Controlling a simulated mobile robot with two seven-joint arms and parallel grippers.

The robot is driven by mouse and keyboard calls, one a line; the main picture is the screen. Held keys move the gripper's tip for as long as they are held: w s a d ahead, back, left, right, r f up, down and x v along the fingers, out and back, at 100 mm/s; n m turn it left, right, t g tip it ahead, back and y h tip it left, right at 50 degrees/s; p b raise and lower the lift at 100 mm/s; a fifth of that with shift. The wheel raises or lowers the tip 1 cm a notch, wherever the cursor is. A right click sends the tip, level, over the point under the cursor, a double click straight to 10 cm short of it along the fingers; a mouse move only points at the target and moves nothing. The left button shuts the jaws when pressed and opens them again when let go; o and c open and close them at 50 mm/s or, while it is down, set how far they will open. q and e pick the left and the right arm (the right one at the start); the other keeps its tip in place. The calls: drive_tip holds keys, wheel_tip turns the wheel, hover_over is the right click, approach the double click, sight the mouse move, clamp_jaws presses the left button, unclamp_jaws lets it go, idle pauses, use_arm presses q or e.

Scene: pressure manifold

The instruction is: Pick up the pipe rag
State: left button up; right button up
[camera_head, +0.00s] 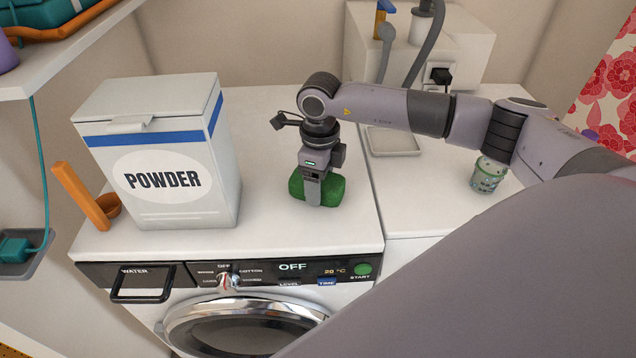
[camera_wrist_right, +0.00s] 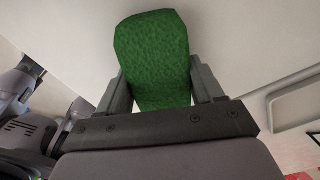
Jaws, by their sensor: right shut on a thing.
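The pipe rag is a green, textured, block-like cloth (camera_head: 331,190) on the white top of the washing machine, right of the powder box. My right gripper (camera_head: 312,196) points down over it, with its fingers around the rag. In the right wrist view the rag (camera_wrist_right: 153,58) sits between the two grey fingers (camera_wrist_right: 155,95), which are shut on its sides. The gripper body hides part of the rag in the head view. I cannot tell whether the rag still touches the top. My left gripper is not in view.
A large white powder box (camera_head: 160,150) stands to the left, with an orange scoop (camera_head: 85,197) beside it. A patterned cup (camera_head: 487,176) and a shallow tray (camera_head: 393,141) are on the right counter. The washer top's front middle is clear.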

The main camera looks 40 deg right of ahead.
drive_tip(key=shift+r, duration=0.1)
wheel_tip(320, 180, up, 20)
drive_tip(key=b, duration=0.1)
idle(1.0)
wheel_tip(320, 180, down, 14)
drive_tip(key=b, duration=0.2)
drive_tip(key=shift+f+b, duration=0.25)
drive_tip(key=shift+b, duration=0.15)
wheel_tip(320, 180, down, 5)
drive_tip(key=shift+f, duration=0.25)
